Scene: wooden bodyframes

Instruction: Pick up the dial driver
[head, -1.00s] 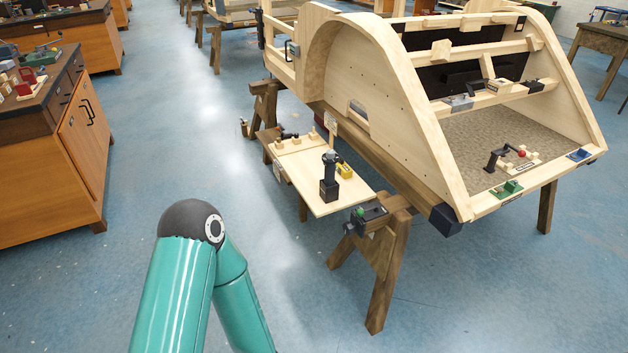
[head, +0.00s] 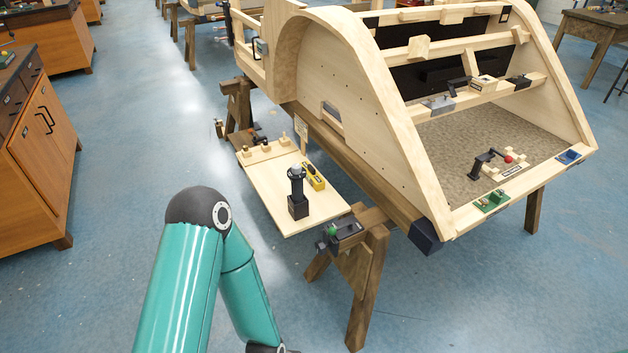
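A black upright tool (head: 297,183) with a round, wider top stands in a black block (head: 299,207) on the small wooden side board (head: 270,195). It may be the dial driver; I cannot tell for sure. A yellow piece with dark marks (head: 314,176) sits just behind it to the right. My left arm shows at the bottom left, teal with a dark elbow, but its gripper is below the picture. My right arm and gripper are not in view.
The wooden bodyframe (head: 350,85) rises right of the board on brown sawhorses (head: 367,285). An orange cabinet (head: 45,150) stands left. Blue floor between is clear.

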